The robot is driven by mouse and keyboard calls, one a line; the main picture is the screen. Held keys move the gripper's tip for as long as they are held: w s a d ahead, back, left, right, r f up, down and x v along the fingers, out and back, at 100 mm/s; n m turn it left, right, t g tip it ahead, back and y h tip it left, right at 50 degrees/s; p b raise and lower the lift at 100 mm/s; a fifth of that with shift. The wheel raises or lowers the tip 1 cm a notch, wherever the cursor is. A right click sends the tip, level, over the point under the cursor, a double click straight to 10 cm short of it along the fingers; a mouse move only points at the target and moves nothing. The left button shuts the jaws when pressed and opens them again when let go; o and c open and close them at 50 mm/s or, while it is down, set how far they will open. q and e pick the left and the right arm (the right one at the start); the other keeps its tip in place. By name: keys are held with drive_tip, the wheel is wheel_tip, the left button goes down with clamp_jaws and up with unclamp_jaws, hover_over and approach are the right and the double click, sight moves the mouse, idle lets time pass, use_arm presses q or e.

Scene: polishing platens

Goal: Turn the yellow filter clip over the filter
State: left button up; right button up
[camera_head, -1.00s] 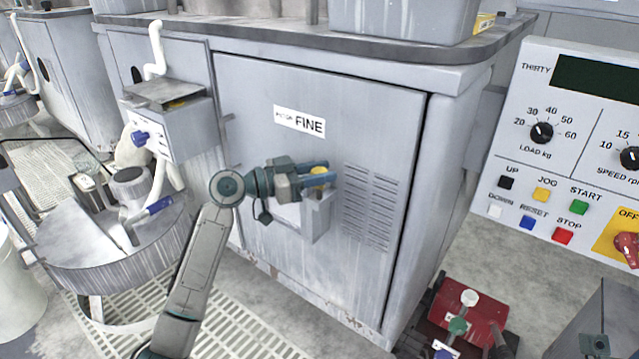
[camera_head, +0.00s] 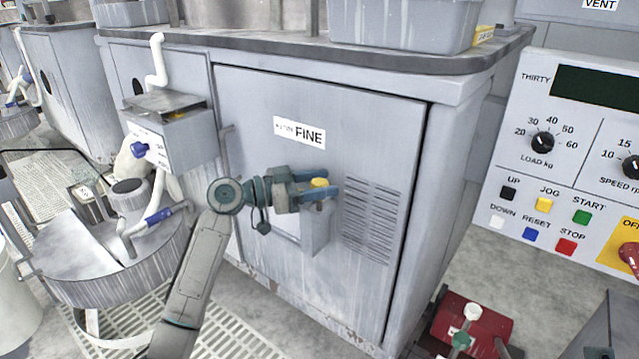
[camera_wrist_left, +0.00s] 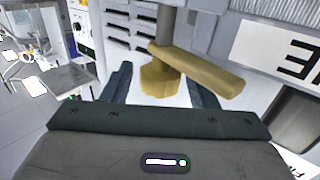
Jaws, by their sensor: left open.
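The yellow filter clip is a small yellow piece (camera_head: 319,183) at the front of the FINE cabinet in the head view. In the left wrist view the clip (camera_wrist_left: 207,71) shows as a flat bar lying slantwise, with a faceted yellow knob at its left end and a grey post behind it. My left gripper (camera_head: 323,185) is open at the clip. In the wrist view its two dark blue fingers (camera_wrist_left: 160,88) stand either side of the knob, with gaps visible. The bar's free end reaches past the right finger. I cannot make out the filter itself. My right gripper is out of view.
The grey FINE cabinet door (camera_head: 330,100) with louvred slots lies right behind the gripper. A control panel (camera_head: 520,185) stands at right. A round grey drum (camera_head: 120,265) stands at left, and a red box (camera_head: 470,325) lies on the floor at lower right.

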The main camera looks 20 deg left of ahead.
use_arm(q)
drive_tip(key=p+v, duration=0.1)
drive_tip(key=v, duration=0.9)
drive_tip(key=shift+s+a, duration=0.2)
drive_tip(key=shift+a, duration=0.1)
